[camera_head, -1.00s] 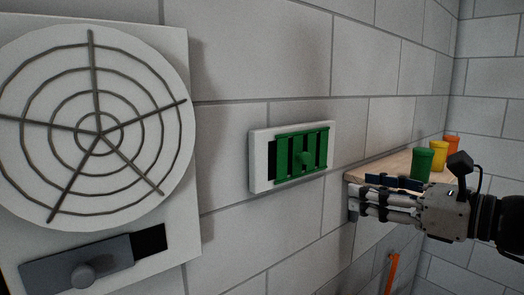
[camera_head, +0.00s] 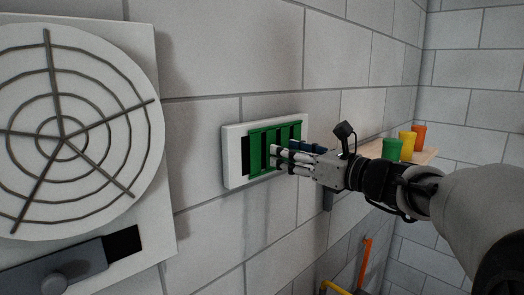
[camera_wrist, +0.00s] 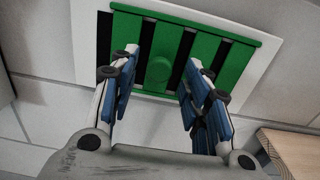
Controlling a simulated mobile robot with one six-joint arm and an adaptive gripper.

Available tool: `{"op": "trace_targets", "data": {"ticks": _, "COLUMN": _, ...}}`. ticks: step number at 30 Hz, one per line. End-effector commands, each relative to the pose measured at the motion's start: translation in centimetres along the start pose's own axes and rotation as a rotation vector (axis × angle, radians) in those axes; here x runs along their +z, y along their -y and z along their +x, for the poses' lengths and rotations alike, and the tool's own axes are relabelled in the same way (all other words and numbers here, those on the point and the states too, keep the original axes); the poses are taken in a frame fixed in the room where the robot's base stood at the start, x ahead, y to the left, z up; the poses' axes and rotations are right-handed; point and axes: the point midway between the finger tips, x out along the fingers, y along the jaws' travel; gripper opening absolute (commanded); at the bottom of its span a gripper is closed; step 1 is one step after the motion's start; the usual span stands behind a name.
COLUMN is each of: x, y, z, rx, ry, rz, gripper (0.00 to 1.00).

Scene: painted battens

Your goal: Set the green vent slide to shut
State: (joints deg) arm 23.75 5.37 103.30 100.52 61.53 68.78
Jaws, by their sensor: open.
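The green vent slide (camera_head: 257,151) is a slatted green plate in a white frame (camera_head: 234,174) on the block wall. A dark opening shows at the frame's left end, beside the slide. In the wrist view the green slide (camera_wrist: 210,45) has a round green knob (camera_wrist: 160,71) at its middle. My gripper (camera_head: 275,158) is in front of the slide. In the wrist view my gripper (camera_wrist: 163,65) is open, one finger on each side of the knob. I cannot tell whether the fingers touch the slide. The head view hides the knob behind the fingers.
A larger vent with a round grille (camera_head: 70,130) and a grey slide (camera_head: 55,272) is on the wall at left. A wooden shelf (camera_head: 421,158) at right holds green (camera_head: 392,149), yellow (camera_head: 407,144) and orange (camera_head: 419,136) cups. An orange bar (camera_head: 365,262) stands below.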

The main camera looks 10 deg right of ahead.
Motion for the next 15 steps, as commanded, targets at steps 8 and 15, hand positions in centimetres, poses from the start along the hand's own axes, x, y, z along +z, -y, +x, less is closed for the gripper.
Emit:
{"op": "trace_targets", "data": {"ticks": 8, "x": 0.0, "y": 0.0, "z": 2.0, "rx": -0.001, "ry": 0.0, "rz": -0.001, "gripper": 0.44}}
{"op": "trace_targets", "data": {"ticks": 15, "x": 0.0, "y": 0.0, "z": 2.0, "rx": -0.001, "ry": 0.0, "rz": -0.001, "gripper": 0.44}}
